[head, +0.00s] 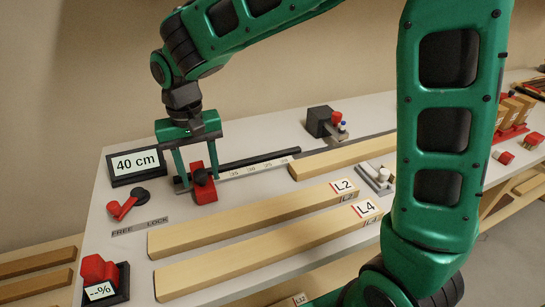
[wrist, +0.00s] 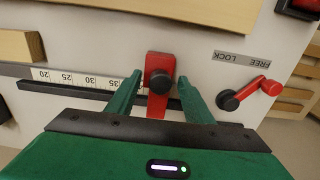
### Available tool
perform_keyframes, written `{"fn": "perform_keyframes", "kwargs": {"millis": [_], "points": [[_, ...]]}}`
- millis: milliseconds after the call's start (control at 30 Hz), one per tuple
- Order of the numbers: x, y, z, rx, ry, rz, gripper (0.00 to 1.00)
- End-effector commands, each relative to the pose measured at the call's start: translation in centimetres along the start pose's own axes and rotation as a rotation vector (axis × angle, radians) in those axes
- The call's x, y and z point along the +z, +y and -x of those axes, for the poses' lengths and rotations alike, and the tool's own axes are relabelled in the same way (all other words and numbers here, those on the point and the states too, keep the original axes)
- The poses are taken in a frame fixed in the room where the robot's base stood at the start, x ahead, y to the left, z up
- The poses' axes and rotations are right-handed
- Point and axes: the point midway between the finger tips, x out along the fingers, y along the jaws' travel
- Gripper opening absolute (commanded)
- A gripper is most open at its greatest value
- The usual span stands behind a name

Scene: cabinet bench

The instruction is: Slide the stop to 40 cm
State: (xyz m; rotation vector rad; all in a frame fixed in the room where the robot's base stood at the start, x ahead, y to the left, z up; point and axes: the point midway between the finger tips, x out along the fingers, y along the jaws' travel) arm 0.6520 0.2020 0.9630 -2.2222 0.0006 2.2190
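The stop (head: 199,188) is a red block with a black knob on a dark rail with a white scale (head: 257,168). It sits at the rail's left end in the head view, beyond the 35 mark. My gripper (head: 197,170) points down over it, one finger on each side. In the wrist view the stop (wrist: 158,68) stands between the open fingers (wrist: 160,84), with a gap clearest at the right finger. The fingers and stop hide the scale there. A sign (head: 136,164) reads 40 cm. The red lever (head: 122,208) points toward FREE on its label (head: 140,226).
Wooden boards, one marked L2 (head: 250,217) and one marked L4 (head: 265,252), lie in front of the rail. A black block (head: 319,121) stands behind it. A red-topped device with a percent display (head: 100,291) is at the front left.

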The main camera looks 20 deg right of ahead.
Motion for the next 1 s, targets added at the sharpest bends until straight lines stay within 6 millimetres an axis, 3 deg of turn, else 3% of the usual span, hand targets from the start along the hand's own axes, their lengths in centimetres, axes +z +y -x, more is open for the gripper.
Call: {"fn": "perform_keyframes", "kwargs": {"millis": [333, 1000], "points": [[0.0, 0.0, 0.3, 0.0, -0.001, 0.001, 0.47], [0.0, 0.0, 6.0, 0.0, 0.0, 0.001, 0.47]]}}
